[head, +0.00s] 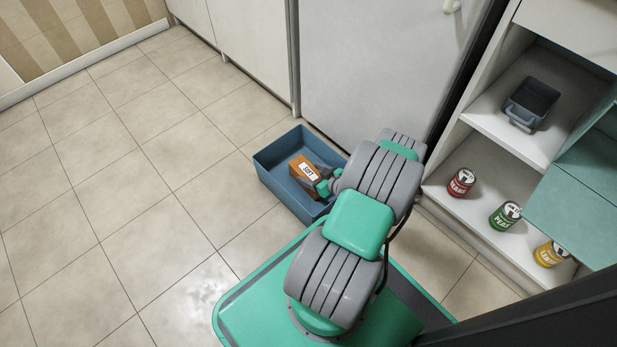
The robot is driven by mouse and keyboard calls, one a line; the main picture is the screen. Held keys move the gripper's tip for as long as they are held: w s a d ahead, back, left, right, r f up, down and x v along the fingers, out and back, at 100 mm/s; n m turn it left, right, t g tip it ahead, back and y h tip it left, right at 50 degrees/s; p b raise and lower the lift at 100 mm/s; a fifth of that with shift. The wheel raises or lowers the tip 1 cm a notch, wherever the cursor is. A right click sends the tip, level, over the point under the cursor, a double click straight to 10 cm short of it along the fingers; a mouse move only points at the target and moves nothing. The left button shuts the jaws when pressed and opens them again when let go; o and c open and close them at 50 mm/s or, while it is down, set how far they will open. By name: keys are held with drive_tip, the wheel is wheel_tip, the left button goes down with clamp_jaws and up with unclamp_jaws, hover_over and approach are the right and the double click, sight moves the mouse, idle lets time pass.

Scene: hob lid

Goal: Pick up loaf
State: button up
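A brown-orange block with a white label (302,167), the only loaf-like thing in view, is inside a blue open bin (276,192) on the floor. The label's print is too small to read surely. My gripper (316,179) reaches into the bin from the right, with its grey and green parts right at the block's right side. My arm hides part of the gripper and the bin's right side. I cannot tell whether the fingers are closed on the block or only beside it.
A light grey door panel (375,60) stands behind the bin. At right, an open shelf unit (470,215) holds red, green and yellow cans (505,215) below and a dark grey tray (530,103) above. A teal panel (580,200) juts out there. The tiled floor at left is clear.

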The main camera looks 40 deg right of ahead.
drive_tip(key=c, duration=1.3)
drive_tip(key=shift+r, duration=0.1)
